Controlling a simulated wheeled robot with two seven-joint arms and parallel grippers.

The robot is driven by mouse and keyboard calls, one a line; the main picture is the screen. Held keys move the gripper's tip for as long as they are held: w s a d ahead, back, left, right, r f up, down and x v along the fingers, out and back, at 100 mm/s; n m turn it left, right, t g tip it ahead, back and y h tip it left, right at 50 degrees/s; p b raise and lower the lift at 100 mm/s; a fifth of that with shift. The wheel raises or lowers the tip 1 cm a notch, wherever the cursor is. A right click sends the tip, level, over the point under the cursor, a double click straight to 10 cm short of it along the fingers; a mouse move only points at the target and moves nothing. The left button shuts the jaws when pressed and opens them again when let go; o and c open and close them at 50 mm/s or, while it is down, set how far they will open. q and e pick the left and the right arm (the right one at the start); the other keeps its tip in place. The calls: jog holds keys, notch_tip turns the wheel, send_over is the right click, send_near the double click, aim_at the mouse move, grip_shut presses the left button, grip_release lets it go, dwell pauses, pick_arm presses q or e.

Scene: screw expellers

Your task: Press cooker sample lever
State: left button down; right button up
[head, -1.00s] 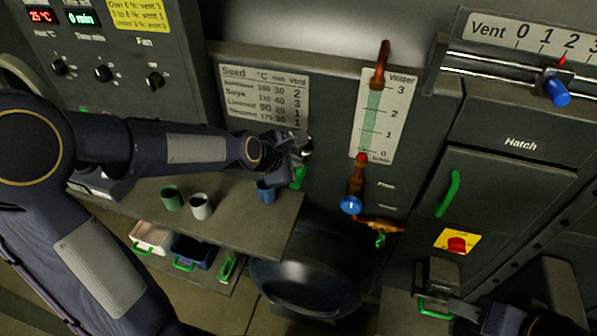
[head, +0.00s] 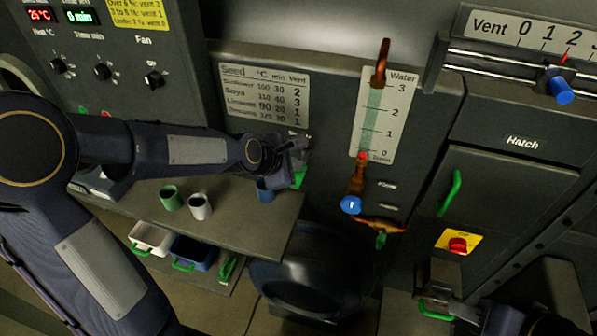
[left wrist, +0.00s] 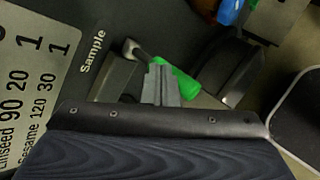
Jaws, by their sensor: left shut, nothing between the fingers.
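The sample lever has a green grip (head: 299,179) on a metal stem at the panel below the seed sign. In the left wrist view its green grip (left wrist: 180,80) lies beside the "Sample" label (left wrist: 92,50). My left gripper (head: 294,151) is shut and empty right at the lever. In the left wrist view its closed fingertips (left wrist: 158,72) overlap the near side of the green grip. Whether they touch it I cannot tell. My right gripper (head: 440,300) is at the lower right near a green handle (head: 434,311); its fingers are not clear.
A blue cup (head: 265,190) stands just under the lever on the shelf (head: 240,220), with green (head: 170,197) and white (head: 200,206) cups to the left. Right are the water gauge (head: 384,115), its blue valve knob (head: 350,205) and the hatch (head: 500,190).

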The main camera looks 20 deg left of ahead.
pick_arm(q)
jog(key=shift+f+b, duration=1.15)
jog(key=shift+f, duration=0.35)
dwell(0.8)
jog(key=shift+r, duration=0.1)
dwell(0.5)
jog(key=shift+r+p, duration=1.95)
jog(key=shift+p, duration=0.05)
jog(key=shift+r, duration=0.1)
notch_tip(320, 180, up, 5)
jog(key=p, duration=0.5)
